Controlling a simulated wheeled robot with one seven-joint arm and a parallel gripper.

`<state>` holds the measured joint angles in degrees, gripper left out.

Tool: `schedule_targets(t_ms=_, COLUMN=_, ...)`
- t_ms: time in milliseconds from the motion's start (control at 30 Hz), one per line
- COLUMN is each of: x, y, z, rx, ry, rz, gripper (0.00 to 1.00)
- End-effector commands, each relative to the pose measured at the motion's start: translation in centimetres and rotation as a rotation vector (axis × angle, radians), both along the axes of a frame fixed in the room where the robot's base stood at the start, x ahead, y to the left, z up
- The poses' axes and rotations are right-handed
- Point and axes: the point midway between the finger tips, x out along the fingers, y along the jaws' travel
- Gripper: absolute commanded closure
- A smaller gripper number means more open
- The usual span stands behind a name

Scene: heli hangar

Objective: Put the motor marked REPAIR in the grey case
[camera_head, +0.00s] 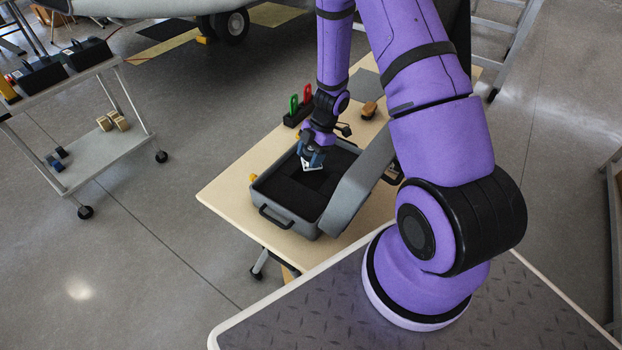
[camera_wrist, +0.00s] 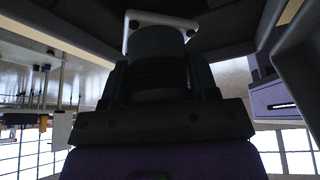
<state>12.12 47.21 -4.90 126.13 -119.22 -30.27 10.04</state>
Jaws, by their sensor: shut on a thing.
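The grey case (camera_head: 283,218) stands open on the wooden table, its lid (camera_head: 352,190) tilted up on the right. Its inside is lined with dark foam. My gripper (camera_head: 313,158) points down at the back part of the case opening. In the wrist view, my gripper (camera_wrist: 160,85) is shut on a dark, ribbed, cylindrical motor (camera_wrist: 158,62) with a white bracket (camera_wrist: 160,19) at its far end. The bracket also shows below the fingers in the head view. I cannot read any marking on the motor, nor tell whether it touches the foam.
A dark holder with green and red-handled tools (camera_head: 300,108) stands behind the case, with a brown brush-like thing (camera_head: 369,109) nearby. The table's front left corner (camera_head: 228,192) is clear.

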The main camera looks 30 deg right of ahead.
Motion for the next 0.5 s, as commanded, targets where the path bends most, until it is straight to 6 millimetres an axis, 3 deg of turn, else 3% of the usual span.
schedule_targets(t_ms=200, x=0.0, y=0.0, z=-3.4, rx=0.002, ry=0.002, rz=-0.005, gripper=0.85)
schedule_targets(t_ms=500, x=0.0, y=0.0, z=-5.1, rx=0.000, ry=0.001, rz=-0.005, gripper=0.85)
